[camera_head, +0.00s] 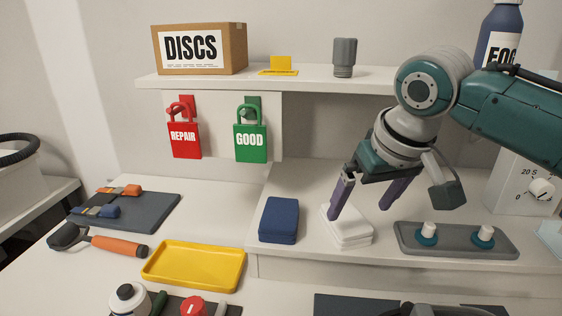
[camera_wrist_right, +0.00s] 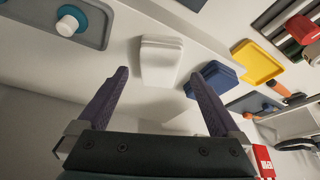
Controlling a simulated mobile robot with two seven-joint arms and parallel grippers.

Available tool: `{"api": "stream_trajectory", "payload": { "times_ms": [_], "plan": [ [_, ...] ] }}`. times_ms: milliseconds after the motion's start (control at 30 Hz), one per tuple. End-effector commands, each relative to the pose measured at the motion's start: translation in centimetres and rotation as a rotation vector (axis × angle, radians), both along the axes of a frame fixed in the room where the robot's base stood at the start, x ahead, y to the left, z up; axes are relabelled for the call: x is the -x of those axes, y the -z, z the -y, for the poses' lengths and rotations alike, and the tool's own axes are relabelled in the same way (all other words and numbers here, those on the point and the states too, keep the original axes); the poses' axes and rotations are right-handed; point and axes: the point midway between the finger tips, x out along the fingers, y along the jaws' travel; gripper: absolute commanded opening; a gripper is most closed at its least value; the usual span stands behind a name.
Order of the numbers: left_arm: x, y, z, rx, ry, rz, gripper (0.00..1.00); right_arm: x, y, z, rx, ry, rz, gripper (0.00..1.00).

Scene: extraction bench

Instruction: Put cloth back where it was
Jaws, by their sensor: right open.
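A folded white cloth (camera_head: 350,235) lies in a stack on the raised shelf of the bench; it also shows in the right wrist view (camera_wrist_right: 160,62). A folded dark blue cloth (camera_head: 279,220) lies just left of it, and also shows in the wrist view (camera_wrist_right: 222,74). My right gripper (camera_head: 361,208) is open and empty, its purple fingers pointing down above the white cloth. In the head view the left finger covers part of that cloth. In the wrist view the white cloth lies beyond the gap between the fingertips (camera_wrist_right: 158,74). My left gripper is not in view.
A grey tray (camera_head: 460,250) with two white-and-teal pegs stands right of the white cloth. A yellow tray (camera_head: 195,266) lies at lower left. Above hang a red REPAIR tag (camera_head: 184,142) and a green GOOD tag (camera_head: 250,143). An upper shelf (camera_head: 310,78) carries a DISCS box (camera_head: 200,49).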

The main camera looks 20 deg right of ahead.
Motion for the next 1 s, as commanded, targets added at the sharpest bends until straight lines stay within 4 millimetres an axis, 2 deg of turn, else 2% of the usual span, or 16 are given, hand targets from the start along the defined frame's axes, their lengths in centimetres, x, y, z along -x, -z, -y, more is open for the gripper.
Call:
{"api": "stream_trajectory", "payload": {
  "times_ms": [100, 300, 433, 533, 667, 700, 800, 900, 1000],
  "plan": [
    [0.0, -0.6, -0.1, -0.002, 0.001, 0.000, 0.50, 0.9, -2.6, -0.1, 0.000, -0.001, 0.004, 1.00],
    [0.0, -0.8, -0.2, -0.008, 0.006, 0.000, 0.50, 2.1, -5.3, -0.3, 0.001, -0.001, 0.001, 1.00],
    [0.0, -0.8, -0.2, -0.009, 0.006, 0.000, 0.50, 2.8, -5.5, -0.8, 0.000, -0.014, -0.005, 1.00],
    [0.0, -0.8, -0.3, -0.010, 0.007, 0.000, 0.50, 4.6, -3.7, -2.7, -0.001, -0.078, -0.020, 1.00],
    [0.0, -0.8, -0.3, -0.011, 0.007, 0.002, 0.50, 9.4, -0.1, -6.7, -0.012, -0.211, -0.039, 1.00],
    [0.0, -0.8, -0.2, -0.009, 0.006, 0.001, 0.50, 11.2, 0.7, -7.9, -0.017, -0.248, -0.042, 1.00],
    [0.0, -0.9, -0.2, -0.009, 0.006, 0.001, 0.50, 15.7, 2.0, -9.8, -0.020, -0.305, -0.048, 1.00],
    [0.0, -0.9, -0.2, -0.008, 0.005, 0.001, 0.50, 19.3, 2.3, -10.4, -0.010, -0.324, -0.056, 1.00],
    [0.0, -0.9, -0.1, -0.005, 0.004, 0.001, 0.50, 21.9, 2.2, -10.3, 0.007, -0.325, -0.067, 1.00]
  ]
}}
